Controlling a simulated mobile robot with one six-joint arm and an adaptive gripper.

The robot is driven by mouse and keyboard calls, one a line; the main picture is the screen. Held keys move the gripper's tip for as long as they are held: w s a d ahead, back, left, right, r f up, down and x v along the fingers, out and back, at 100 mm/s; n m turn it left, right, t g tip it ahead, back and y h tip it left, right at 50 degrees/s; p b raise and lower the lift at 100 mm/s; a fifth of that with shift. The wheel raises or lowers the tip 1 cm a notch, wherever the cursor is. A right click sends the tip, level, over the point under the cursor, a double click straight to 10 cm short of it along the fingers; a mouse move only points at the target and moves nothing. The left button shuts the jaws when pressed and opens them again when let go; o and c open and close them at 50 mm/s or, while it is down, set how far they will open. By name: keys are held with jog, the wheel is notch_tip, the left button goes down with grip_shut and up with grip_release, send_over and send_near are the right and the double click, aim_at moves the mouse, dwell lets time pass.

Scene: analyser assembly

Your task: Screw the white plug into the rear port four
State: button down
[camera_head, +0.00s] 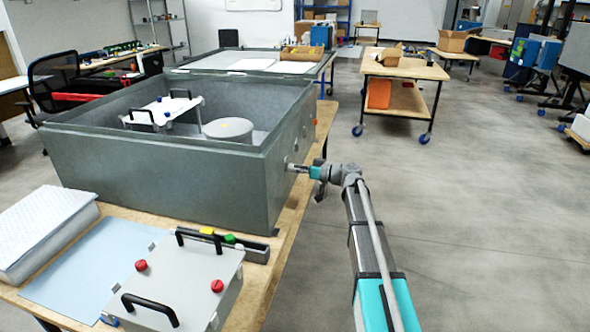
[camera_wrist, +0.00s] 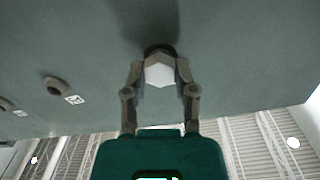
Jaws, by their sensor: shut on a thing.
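The white plug (camera_wrist: 160,74) has a hexagonal head and sits between the two fingers of my gripper (camera_wrist: 160,66) in the wrist view. My gripper is shut on it. The plug is at a dark round port (camera_wrist: 159,49) in the grey wall of the analyser housing (camera_wrist: 230,60); how deep it sits is hidden. In the head view, my gripper (camera_head: 298,168) reaches to the right-hand side wall of the large open grey housing (camera_head: 150,176), and the plug is too small to make out clearly. The number of this port is hidden.
Another port (camera_wrist: 57,87) with a small label lies left of the plug on the same wall, and one more at the left edge. A lid with black handles and red knobs (camera_head: 180,283) lies on the wooden bench (camera_head: 262,276).

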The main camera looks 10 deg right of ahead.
jog(key=shift+w+m, duration=0.1)
jog(key=shift+m, duration=0.2)
jog(key=m, duration=0.5)
jog(key=shift+r+m, duration=0.1)
jog(key=shift+m, duration=0.2)
jog(key=shift+m, duration=0.3)
jog(key=m, duration=0.4)
jog(key=shift+c, duration=1.4)
grip_release()
jog(key=shift+d, duration=0.1)
jog(key=v, duration=0.7)
